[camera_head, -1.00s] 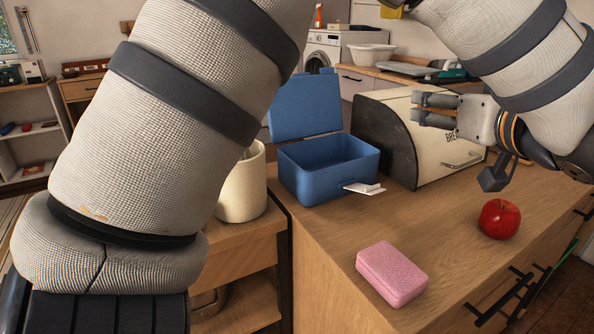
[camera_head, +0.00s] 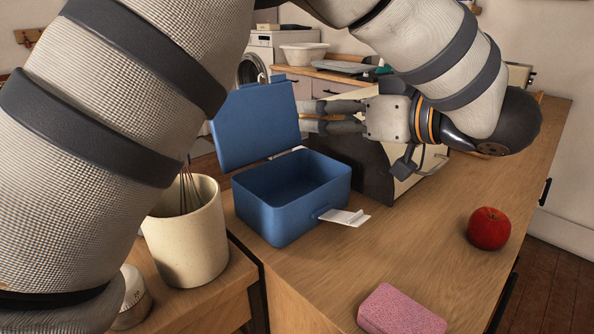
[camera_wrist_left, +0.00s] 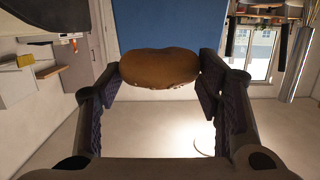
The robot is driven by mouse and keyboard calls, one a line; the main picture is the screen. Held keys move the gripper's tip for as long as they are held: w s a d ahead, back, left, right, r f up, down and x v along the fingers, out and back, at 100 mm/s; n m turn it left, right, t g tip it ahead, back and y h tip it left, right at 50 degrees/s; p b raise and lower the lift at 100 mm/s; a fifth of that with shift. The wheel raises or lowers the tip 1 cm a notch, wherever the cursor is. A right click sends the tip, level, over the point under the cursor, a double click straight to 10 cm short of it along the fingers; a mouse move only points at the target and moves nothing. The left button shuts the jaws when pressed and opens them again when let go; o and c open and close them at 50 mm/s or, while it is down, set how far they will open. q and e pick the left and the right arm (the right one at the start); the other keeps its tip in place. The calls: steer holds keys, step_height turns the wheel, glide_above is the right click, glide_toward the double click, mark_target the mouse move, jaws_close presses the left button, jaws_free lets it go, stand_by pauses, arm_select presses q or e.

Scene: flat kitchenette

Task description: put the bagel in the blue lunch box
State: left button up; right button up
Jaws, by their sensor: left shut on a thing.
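The blue lunch box (camera_head: 270,215) stands open on the wooden counter, its lid (camera_head: 255,125) tilted up at the back. My left gripper (camera_head: 306,124) reaches in from the right, its fingertips by the lid's right edge and partly hidden by it. In the left wrist view the brown bagel (camera_wrist_left: 160,68) sits between the two fingers, which are shut on it. A blue panel (camera_wrist_left: 170,25), which looks like the lid, fills the view beyond the bagel. The bagel is hidden in the head view. My right gripper is not in view.
A cream bread bin (camera_head: 415,165) stands to the right, behind my gripper. A red apple (camera_head: 488,228) and a pink sponge (camera_head: 400,312) lie nearer. A cream pot (camera_head: 187,240) with a whisk stands left.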

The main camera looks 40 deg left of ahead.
arm_select(q)
steer(key=w+a+f, duration=0.1)
steer(key=a+f, duration=0.1)
steer(key=f, duration=0.1)
steer(key=w+a+f, duration=0.1)
steer(key=a+f, duration=0.2)
steer(key=f, duration=0.1)
steer(key=a+f+b, duration=0.1)
steer(key=a+f, duration=0.1)
steer(key=f, duration=0.1)
steer(key=shift+w+a+f, duration=0.3)
steer(key=shift+w+a, duration=0.1)
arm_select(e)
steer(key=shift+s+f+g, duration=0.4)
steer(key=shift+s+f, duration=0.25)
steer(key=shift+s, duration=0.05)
arm_select(q)
steer(key=shift+f, duration=0.1)
steer(key=o, duration=0.6)
